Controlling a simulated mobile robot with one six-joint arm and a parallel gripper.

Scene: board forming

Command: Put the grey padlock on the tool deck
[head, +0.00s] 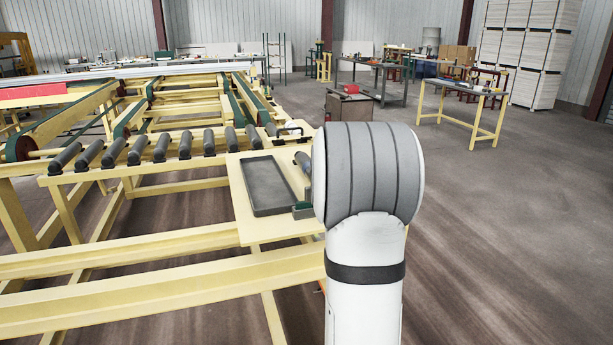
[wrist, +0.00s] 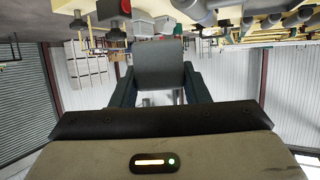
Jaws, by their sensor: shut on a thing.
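In the wrist view my gripper (wrist: 158,85) is shut on a dark grey, block-shaped thing (wrist: 158,62), which I take to be the grey padlock. It sits between the two dark green fingers. The wrist picture is upside down. In the head view my arm hides the padlock and most or all of the gripper. The pale yellow deck (head: 243,212) at the end of the roller line, which I take to be the tool deck, holds a dark grey shallow tray (head: 268,188). The tray looks empty. A small dark green piece shows at the deck's right, partly hidden.
A roller conveyor (head: 160,148) on a yellow frame runs left from the deck. A grey cabinet (head: 348,107) with a red item stands beyond my arm. A yellow-legged table (head: 463,92) stands at the right. The floor (head: 510,230) to the right is clear.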

